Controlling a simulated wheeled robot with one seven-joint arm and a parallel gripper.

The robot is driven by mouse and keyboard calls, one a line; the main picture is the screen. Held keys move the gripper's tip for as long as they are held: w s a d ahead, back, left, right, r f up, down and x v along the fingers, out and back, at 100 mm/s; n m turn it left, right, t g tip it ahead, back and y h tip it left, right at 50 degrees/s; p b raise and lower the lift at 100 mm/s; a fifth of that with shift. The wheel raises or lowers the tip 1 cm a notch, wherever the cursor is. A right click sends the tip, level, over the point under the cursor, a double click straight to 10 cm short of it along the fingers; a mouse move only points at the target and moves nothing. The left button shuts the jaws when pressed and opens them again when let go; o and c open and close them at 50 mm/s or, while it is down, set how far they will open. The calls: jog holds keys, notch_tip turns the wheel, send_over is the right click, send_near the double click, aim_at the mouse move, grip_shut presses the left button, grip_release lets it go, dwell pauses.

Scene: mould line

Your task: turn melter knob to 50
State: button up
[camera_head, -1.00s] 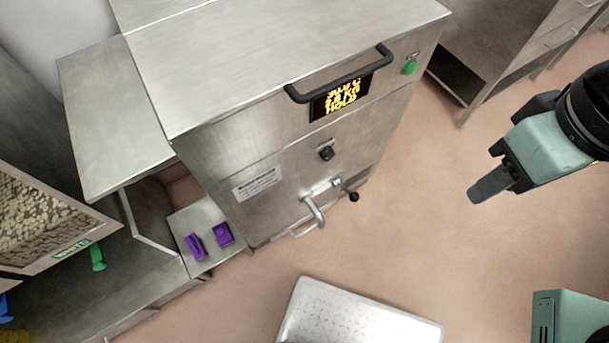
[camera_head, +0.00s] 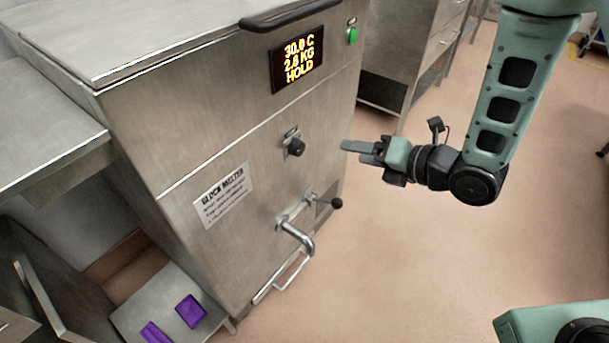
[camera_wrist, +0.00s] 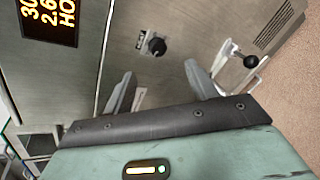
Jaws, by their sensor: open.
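The melter (camera_head: 235,130) is a steel cabinet with a lit display (camera_head: 298,60) reading 30.0 C, 2.6 or 2.8 KG, HOLD. Its small black knob (camera_head: 294,147) is on the front panel below the display. In the wrist view the knob (camera_wrist: 156,45) is ahead of the fingers, between their lines and near the top. My gripper (camera_head: 348,146) is to the right of the knob, apart from it, pointing at the panel. In the wrist view my gripper (camera_wrist: 165,85) has its two fingers spread with nothing between them. The knob's pointer mark is too small to read.
Below the knob, a spout (camera_head: 296,236) and a black-ended lever (camera_head: 336,203) stick out. A dark handle bar (camera_head: 290,14) runs along the lid edge. A green button (camera_head: 352,36) is at upper right. Purple pieces (camera_head: 190,311) lie on a low shelf. Floor at right is clear.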

notch_tip(320, 180, down, 6)
jog(key=s+d+n+t+y+b, duration=0.1)
jog(key=s+d+n+y+b, duration=0.15)
jog(key=n+b, duration=0.3)
jog(key=n+y+b, duration=0.2)
jog(key=b, duration=1.1)
send_near(302, 148)
jog(key=x, duration=0.9)
jog(key=shift+a, duration=0.1)
jog(key=shift+c, duration=0.3)
jog(key=c, duration=0.9)
